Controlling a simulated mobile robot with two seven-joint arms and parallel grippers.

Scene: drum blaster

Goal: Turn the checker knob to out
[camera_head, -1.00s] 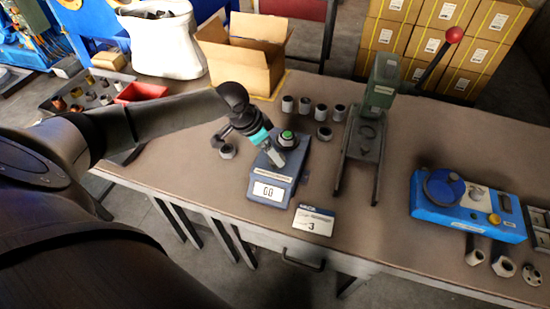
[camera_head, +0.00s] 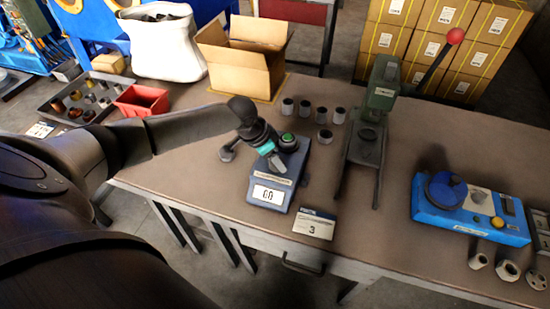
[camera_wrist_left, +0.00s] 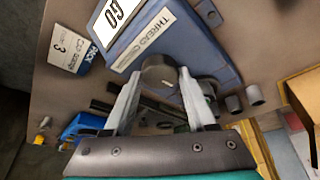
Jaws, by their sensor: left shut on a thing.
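The blue-grey thread checker (camera_head: 296,166) stands on the workbench near the front edge. Its display reads GO in the left wrist view, and a green button (camera_head: 288,138) sits at its back. The dark round checker knob (camera_wrist_left: 158,70) is between the fingertips of my left gripper (camera_wrist_left: 160,76) in the left wrist view. The fingers are shut on the knob's sides. In the head view my left gripper (camera_head: 276,160) comes down onto the checker from behind and hides the knob. The knob's pointer and markings cannot be made out. My right gripper is not in view.
Several metal collars (camera_head: 305,108) stand behind the checker. A green press (camera_head: 380,85) stands to its right. A card marked 3 (camera_head: 314,223) lies in front. A red bin (camera_head: 142,100) and an open cardboard box (camera_head: 243,57) are farther back. A blue device (camera_head: 470,208) is at right.

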